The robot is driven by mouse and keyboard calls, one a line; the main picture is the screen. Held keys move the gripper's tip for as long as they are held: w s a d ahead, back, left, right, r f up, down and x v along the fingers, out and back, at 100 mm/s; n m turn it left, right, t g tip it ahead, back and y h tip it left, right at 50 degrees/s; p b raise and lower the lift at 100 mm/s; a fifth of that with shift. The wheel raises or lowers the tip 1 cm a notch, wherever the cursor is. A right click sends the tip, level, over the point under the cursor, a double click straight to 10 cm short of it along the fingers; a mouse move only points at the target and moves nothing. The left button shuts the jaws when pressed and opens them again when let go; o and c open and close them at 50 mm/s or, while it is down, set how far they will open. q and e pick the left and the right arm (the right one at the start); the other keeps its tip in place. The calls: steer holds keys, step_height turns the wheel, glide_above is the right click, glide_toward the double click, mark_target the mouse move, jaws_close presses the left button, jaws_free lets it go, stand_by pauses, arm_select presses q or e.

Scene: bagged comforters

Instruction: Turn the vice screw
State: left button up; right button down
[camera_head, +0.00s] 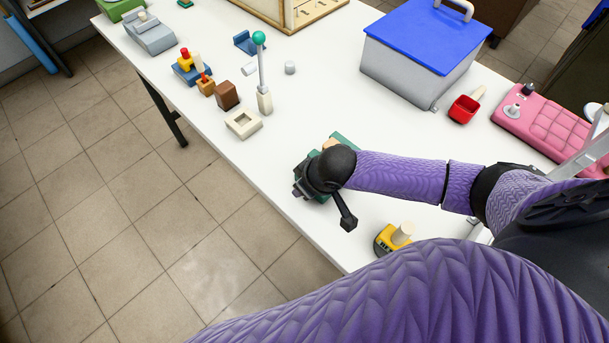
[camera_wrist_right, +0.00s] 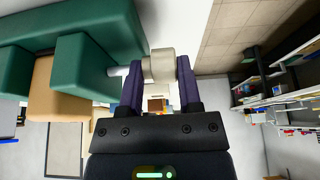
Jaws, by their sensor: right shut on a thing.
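The green vice (camera_head: 343,138) stands near the table's front edge, mostly hidden behind my right arm in the head view. In the right wrist view its green jaws (camera_wrist_right: 85,68) have a tan block (camera_wrist_right: 50,90) between them. A short pale shaft (camera_wrist_right: 120,71) runs from the vice to the cream screw knob (camera_wrist_right: 162,66). My right gripper (camera_wrist_right: 159,72) is shut on this knob, one purple finger on each side. In the head view the right gripper (camera_head: 304,180) is at the vice, its fingertips largely hidden. My left gripper is not in view.
A yellow thing with a cream knob (camera_head: 384,238) stands right of the vice, close to my arm. A cream square frame (camera_head: 243,123) and a lever with a green ball (camera_head: 259,38) stand further left. A blue-lidded box (camera_head: 415,75) is behind. The table (camera_head: 310,110) is clear between.

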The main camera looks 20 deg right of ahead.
steer(key=shift+s+t+y+p, duration=0.1)
steer(key=shift+t+y+p, duration=0.25)
steer(key=shift+t, duration=0.55)
steer(key=shift+c, duration=1.4)
jaws_free()
steer(key=p+v, duration=0.4)
steer(key=v, duration=0.5)
steer(key=shift+s+d+r, duration=0.2)
steer(key=shift+s, duration=0.2)
